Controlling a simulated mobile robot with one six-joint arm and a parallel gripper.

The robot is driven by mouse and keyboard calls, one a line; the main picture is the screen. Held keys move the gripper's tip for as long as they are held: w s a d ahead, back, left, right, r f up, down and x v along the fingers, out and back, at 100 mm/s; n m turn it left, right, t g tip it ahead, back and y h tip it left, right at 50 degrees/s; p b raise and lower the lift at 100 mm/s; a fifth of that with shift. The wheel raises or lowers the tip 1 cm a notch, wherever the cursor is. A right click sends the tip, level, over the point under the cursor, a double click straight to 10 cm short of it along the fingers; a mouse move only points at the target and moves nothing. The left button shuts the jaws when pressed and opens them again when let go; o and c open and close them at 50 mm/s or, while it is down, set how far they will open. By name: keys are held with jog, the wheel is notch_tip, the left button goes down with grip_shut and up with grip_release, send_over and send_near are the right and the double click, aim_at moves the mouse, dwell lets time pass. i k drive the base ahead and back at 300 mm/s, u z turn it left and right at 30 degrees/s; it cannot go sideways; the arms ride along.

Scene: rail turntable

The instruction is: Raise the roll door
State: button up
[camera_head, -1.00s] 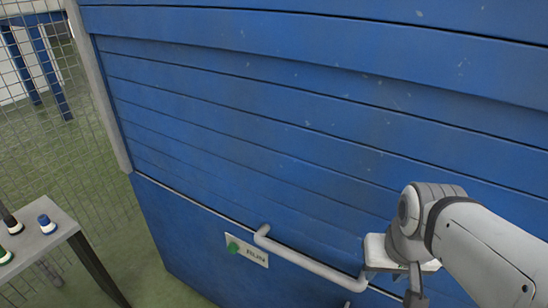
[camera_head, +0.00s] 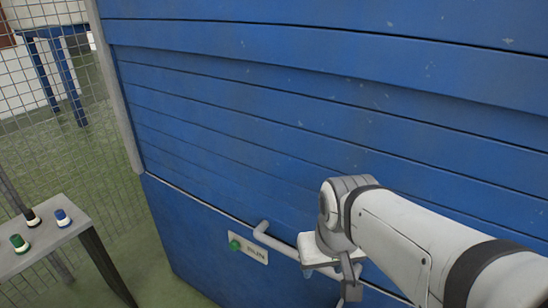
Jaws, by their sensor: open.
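The blue roll door (camera_head: 270,120) of wide horizontal slats fills most of the view and is down, meeting a plain blue lower panel (camera_head: 190,235) along a slanting seam. A light grey bar handle (camera_head: 278,243) runs along the door's lower edge. Its left end and part of its bar show; my gripper hides its right part. My gripper (camera_head: 332,280) is open at the handle, its white body in front of the bar and a dark finger hanging lower. I cannot tell whether the bar lies between the fingers.
A grey table (camera_head: 50,238) with green and blue knobs stands at the left. Wire mesh fencing (camera_head: 45,135) and a grey door post (camera_head: 118,90) bound the left side.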

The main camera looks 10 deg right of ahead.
aim_at(259, 143)
jog(key=z, duration=1.05)
jog(key=k, duration=0.9)
jog(key=z, duration=0.2)
jog(key=i, duration=0.5)
jog(key=u, duration=0.05)
